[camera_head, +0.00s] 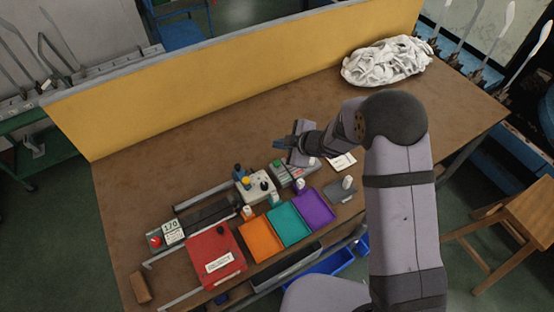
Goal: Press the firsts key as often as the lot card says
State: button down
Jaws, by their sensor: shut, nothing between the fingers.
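A small grey box with keys (293,174) stands on the table below my gripper. A green key (277,164) shows at its left end; part of the box is hidden behind my gripper. I cannot read any label there, so I cannot tell which key is the firsts key. A white card (342,161), which may be the lot card, lies to the right of the box; its writing is too small to read. My gripper (294,157) is shut and empty, over the back of the key box. I cannot tell whether it touches a key.
Orange (260,241), teal (290,225) and purple (314,208) trays lie in front, beside a red box (214,258). A white sock heap (387,61) lies at back right, near the yellow panel (230,75). The table's back middle is clear.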

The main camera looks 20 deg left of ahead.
aim_at(277, 163)
notch_tip(277, 163, up, 2)
jog(key=shift+r+p, duration=0.1)
jog(key=shift+p, duration=0.6)
jog(key=shift+f, duration=0.2)
notch_tip(277, 163, down, 9)
jog(key=b, duration=0.8)
jog(key=shift+r, duration=0.2)
jog(key=shift+f+b, duration=0.25)
jog(key=shift+b, duration=0.1)
dwell(1.1)
jog(key=shift+f, duration=0.2)
jog(key=shift+f+b, duration=0.6)
jog(key=shift+f, duration=0.05)
dwell(1.0)
jog(key=shift+r, duration=0.1)
dwell(0.3)
jog(key=shift+r+p, duration=1)
jog(key=shift+p, duration=0.05)
